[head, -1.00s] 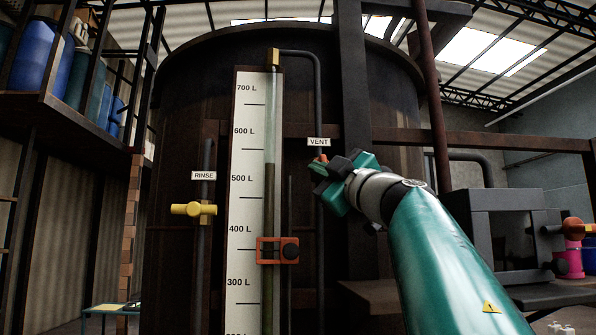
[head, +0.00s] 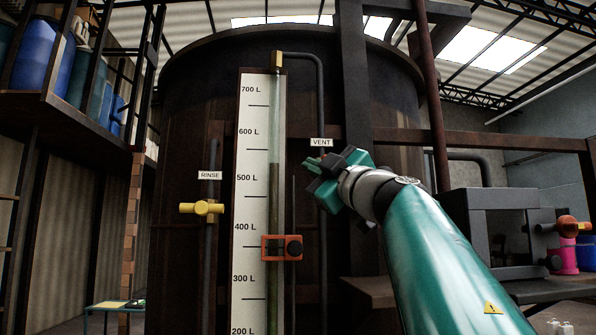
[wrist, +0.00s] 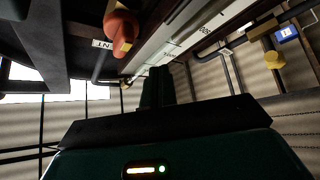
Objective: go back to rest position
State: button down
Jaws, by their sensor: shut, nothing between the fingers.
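My gripper (head: 310,164) is shut and empty, in front of the dark rusty vat (head: 400,95) and just below the VENT label (head: 320,142). In the wrist view its closed fingers (wrist: 157,86) point at the vat side with nothing between them. My teal arm reaches up from the lower right in the head view. An orange-red handle (wrist: 122,30) shows near the fingers in the wrist view, apart from them, beside a white label. In the head view my gripper seems to hide that handle.
A level gauge (head: 249,210) with an orange slider clamp (head: 272,248) stands left of my gripper. A yellow RINSE valve (head: 202,208) is further left. A dark upright post (head: 352,70) and a frame (head: 480,200) with an orange knob (head: 570,226) stand at right.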

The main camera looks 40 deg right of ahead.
jog(key=s, duration=0.6)
jog(key=shift+s+d, duration=0.35)
jog(key=shift+s, duration=0.05)
jog(key=shift+s, duration=0.1)
